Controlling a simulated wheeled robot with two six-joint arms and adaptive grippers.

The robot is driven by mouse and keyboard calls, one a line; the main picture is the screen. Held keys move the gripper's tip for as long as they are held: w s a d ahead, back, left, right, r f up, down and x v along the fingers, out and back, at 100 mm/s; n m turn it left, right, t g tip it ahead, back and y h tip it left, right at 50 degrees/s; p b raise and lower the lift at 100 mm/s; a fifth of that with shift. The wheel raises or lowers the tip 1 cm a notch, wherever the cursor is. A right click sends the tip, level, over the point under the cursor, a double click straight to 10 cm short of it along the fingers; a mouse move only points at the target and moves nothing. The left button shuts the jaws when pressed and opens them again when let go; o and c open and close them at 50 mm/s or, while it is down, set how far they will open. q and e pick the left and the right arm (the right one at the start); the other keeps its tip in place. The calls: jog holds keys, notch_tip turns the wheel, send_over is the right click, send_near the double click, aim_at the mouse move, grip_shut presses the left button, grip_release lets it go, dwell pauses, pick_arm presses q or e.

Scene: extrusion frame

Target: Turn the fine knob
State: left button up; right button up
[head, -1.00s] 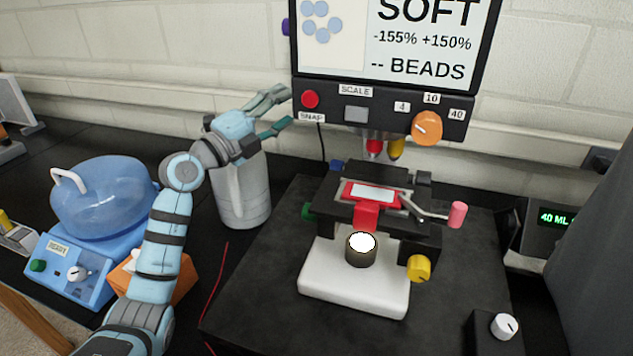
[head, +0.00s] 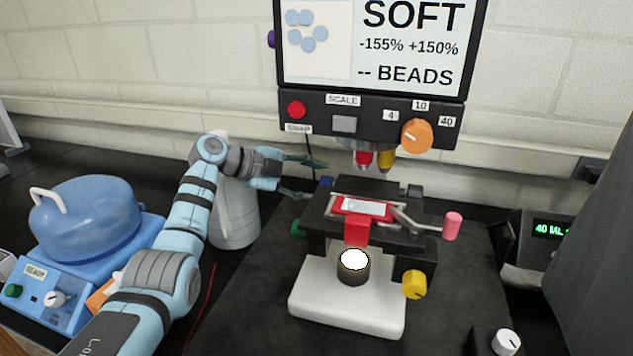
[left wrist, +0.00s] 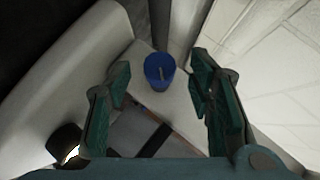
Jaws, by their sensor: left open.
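The microscope (head: 365,215) stands with a red slide holder (head: 362,207) on its stage. A small blue knob (head: 326,181) sits at the stage's back left. A green knob (head: 298,229) is on the left side and a yellow knob (head: 414,284) on the right; no label shows which is the fine one. My left gripper (head: 311,179) is open just left of the blue knob. In the left wrist view the blue knob (left wrist: 159,72) shows between the open fingers, apart from both. My right gripper is not in view.
A screen (head: 372,45) reading SOFT hangs above, with an orange dial (head: 417,135) and red button (head: 296,110). A grey-white jug (head: 236,215) stands behind my left wrist. A blue lidded device (head: 88,225) is at left. A pink handle (head: 452,226) sticks out right of the stage.

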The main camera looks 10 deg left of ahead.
pick_arm(q)
jog(key=shift+x, duration=0.85)
jog(key=shift+s, duration=0.1)
grip_shut()
jog(key=shift+f, duration=0.1)
